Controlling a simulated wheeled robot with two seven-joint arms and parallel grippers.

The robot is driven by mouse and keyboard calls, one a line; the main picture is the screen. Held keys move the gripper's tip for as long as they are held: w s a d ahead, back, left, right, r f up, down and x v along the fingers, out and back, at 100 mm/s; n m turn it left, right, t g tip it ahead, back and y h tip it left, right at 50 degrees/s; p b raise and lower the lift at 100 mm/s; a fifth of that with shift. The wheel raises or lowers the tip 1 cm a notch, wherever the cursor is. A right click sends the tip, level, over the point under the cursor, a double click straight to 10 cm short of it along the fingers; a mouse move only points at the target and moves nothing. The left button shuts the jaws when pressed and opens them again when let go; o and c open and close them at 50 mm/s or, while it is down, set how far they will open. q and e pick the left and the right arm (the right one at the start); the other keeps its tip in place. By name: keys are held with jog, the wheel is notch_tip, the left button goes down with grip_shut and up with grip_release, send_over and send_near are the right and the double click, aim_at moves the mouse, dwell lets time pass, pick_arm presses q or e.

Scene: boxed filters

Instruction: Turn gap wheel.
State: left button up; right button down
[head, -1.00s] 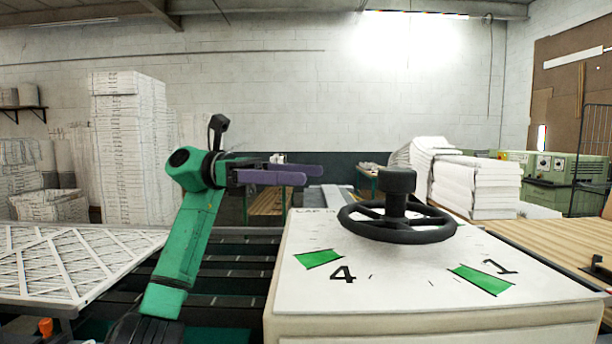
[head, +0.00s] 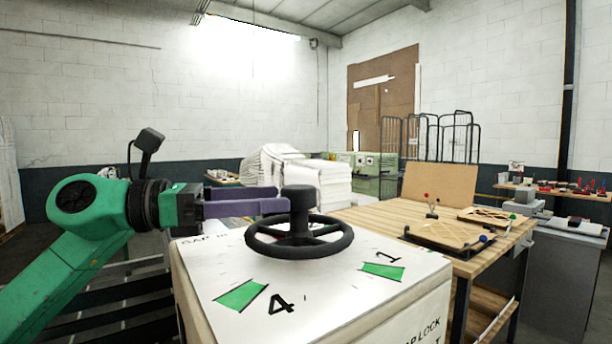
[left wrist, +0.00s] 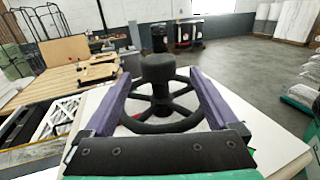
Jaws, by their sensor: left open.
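The black gap wheel (head: 299,240) lies flat on top of a white box (head: 207,285), with a thick round hub (head: 298,197) rising from its middle. Green marks numbered 4 (head: 241,295) and 1 (head: 383,271) show on the box top. My left gripper (head: 284,200) is open and level at the hub's left. In the left wrist view, the purple fingers (left wrist: 157,92) reach forward on either side of the hub (left wrist: 159,69), with visible space between them and it. In the head view, the hub hides part of the fingertips. My right gripper is not in view.
A wooden workbench (head: 368,220) with small fixtures stands to the right of the box. Stacked white packs (head: 325,182) and a green machine (head: 376,168) stand behind. A dark slatted conveyor (head: 110,295) runs at the left. Grey floor lies open in the left wrist view (left wrist: 235,65).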

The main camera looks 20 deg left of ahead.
aim_at(299, 196)
pick_arm(q)
jog(key=p+x, duration=0.2)
jog(key=x, duration=0.3)
jog(key=shift+w+r+p, duration=0.1)
jog(key=shift+p, duration=0.25)
jog(key=shift+w+d, duration=0.15)
jog(key=shift+d, duration=0.1)
jog(key=shift+a, duration=0.2)
jog(key=c, duration=1)
grip_shut()
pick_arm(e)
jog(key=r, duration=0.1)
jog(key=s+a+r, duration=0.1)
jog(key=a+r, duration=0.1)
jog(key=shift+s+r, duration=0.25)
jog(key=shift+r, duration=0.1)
